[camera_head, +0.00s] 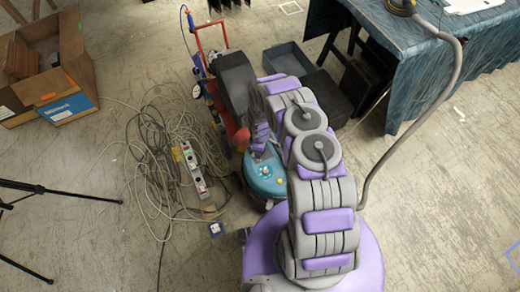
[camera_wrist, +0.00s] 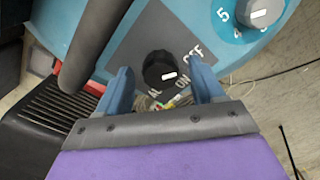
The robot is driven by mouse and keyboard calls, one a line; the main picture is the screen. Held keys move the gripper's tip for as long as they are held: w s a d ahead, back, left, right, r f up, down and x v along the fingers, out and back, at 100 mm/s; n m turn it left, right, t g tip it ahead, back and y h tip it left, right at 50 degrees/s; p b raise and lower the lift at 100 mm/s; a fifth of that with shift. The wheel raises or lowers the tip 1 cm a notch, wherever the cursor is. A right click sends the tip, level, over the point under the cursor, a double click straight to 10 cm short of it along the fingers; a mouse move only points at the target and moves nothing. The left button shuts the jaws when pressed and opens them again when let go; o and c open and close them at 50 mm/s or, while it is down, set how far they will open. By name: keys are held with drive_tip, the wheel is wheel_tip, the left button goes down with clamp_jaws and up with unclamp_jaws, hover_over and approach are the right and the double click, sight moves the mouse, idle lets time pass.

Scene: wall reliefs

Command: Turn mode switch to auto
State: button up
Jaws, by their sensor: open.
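The mode switch is a round black knob (camera_wrist: 157,68) with a white mark, on a grey panel (camera_wrist: 128,45) of a teal machine (camera_wrist: 85,25). Its mark points to the lower right, toward the "ON" label. An "OFF" label is at its right, and a partly hidden label starting with "A" is below it. My gripper (camera_wrist: 161,72) is open, with one blue finger on each side of the knob. I cannot tell whether the fingers touch it. In the head view, the teal machine (camera_head: 265,178) stands below my arm, and the knob is too small to make out.
A second, numbered dial (camera_wrist: 262,12) is at the upper right in the wrist view. Tangled cables and a power strip (camera_head: 193,170) lie left of the machine. A cardboard box (camera_head: 60,85), a tripod (camera_head: 40,190) and a covered table (camera_head: 410,55) stand around.

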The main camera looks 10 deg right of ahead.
drive_tip(key=c, duration=1.1)
drive_tip(key=shift+m, duration=0.3)
drive_tip(key=m+p, duration=0.1)
drive_tip(key=m, duration=0.4)
drive_tip(key=shift+s, duration=0.1)
drive_tip(key=m+p, duration=0.2)
drive_tip(key=m, duration=0.4)
drive_tip(key=shift+m, duration=0.4)
drive_tip(key=m+p, duration=0.1)
drive_tip(key=m, duration=0.4)
drive_tip(key=m+p, duration=0.1)
drive_tip(key=m, duration=0.5)
drive_tip(key=shift+m, duration=0.4)
